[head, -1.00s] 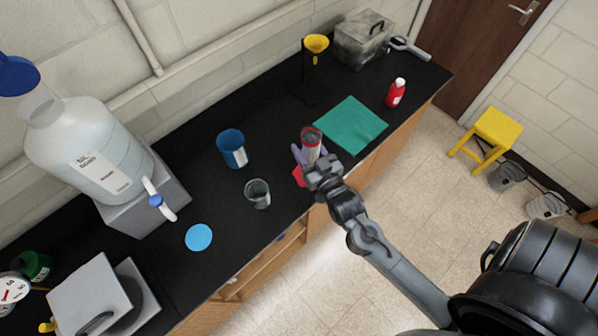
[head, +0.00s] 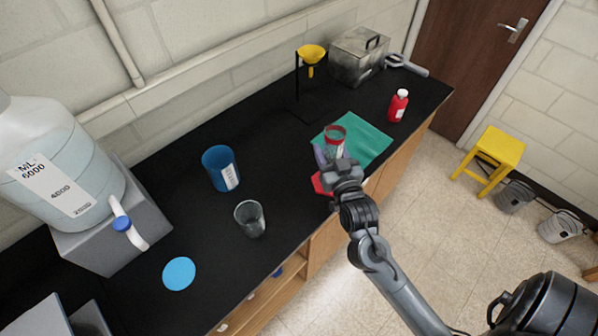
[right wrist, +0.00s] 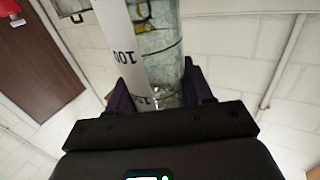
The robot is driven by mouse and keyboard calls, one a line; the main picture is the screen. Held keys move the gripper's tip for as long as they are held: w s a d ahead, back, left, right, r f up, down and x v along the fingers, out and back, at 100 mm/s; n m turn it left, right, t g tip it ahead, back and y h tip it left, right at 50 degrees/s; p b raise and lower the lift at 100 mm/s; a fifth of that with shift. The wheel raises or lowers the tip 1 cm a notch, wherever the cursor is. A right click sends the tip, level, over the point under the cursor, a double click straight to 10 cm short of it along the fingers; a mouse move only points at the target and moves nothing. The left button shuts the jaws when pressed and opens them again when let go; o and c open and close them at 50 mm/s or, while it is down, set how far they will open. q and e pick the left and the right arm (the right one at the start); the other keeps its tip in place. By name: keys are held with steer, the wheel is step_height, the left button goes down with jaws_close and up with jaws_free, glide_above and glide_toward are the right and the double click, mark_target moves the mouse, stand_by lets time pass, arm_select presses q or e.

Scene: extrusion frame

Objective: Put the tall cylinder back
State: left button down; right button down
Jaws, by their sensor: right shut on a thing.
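The tall cylinder (head: 335,138) is clear, with a red rim and a white scale label. In the head view it stands out in front of the near left part of the green mat (head: 372,139). My right gripper (head: 328,157) is shut on it. In the right wrist view the cylinder (right wrist: 160,45) rises between the two dark fingers (right wrist: 160,92), with numbers on its label. Its lower end is hidden by the gripper in the head view. A red mat (head: 319,184) shows partly behind the gripper. My left gripper is not in view.
On the black bench stand a blue cup (head: 215,170), a clear beaker (head: 250,218), a red bottle (head: 398,106), a yellow funnel (head: 312,53) on a stand and a metal box (head: 357,55). A light blue disc (head: 179,274) lies front left. A large water jug (head: 60,185) stands left.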

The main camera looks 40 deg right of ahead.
steer(key=w+a+f, duration=0.4)
steer(key=w+f, duration=0.3)
steer(key=f, duration=0.2)
steer(key=shift+a, duration=0.25)
steer(key=shift+f, duration=0.2)
steer(key=shift+c, duration=2.3)
jaws_free()
steer(key=shift+r, duration=0.1)
